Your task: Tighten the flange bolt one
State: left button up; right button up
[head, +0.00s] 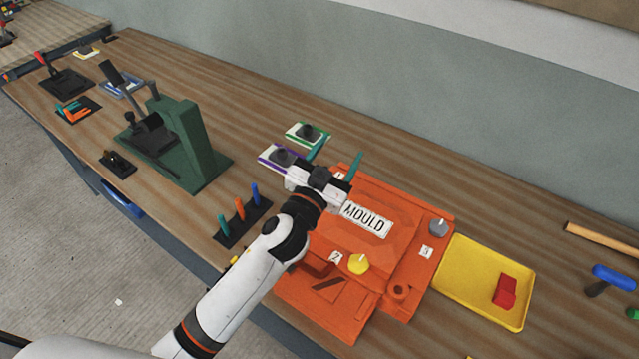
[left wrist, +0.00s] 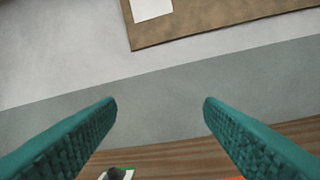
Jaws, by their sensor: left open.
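The orange mould (head: 385,190) lies on the bench with a white MOULD label. A grey knob-like bolt (head: 438,228) sits by label 3 and a yellow one (head: 358,264) by label 2. The label near the mould's far left corner is partly covered by my gripper, and I cannot make out a bolt there. My left gripper (head: 336,157) is open and empty, above that corner, with its teal fingers pointing toward the wall. In the left wrist view the fingers (left wrist: 160,108) stand wide apart with nothing between them. My right gripper is not in view.
A yellow tray (head: 458,282) with a red block (head: 505,291) is right of the mould. A green press (head: 185,145) and a rack of coloured pegs (head: 240,225) stand left. The wall (head: 440,90) runs behind.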

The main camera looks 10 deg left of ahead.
pick_arm(q)
jog(key=d+r+m+g+h, duration=0.3)
jog(key=d+r+m+h, duration=0.2)
jog(key=d+m+h, duration=0.45)
jog(key=s+d+f+m+g+h, duration=0.2)
jog(key=d+f+m+g, duration=0.2)
jog(key=d+m+g, duration=0.55)
jog(key=w+a+f+m+g+y, duration=0.1)
jog(key=w+a+f+g+y, duration=0.3)
jog(key=a+f+g+y, duration=0.4)
jog(key=w+a+r+n+t+y, duration=0.15)
jog(key=a+y, duration=0.25)
jog(key=a, duration=0.4)
jog(key=w+a+n+y, duration=0.25)
jog(key=a+y, duration=0.25)
jog(key=a, duration=0.3)
jog(key=shift+m, duration=0.3)
jog(key=f+p, duration=0.3)
jog(key=f, duration=0.7)
jog(key=shift+d, duration=0.2)
jog(key=shift+f, duration=0.65)
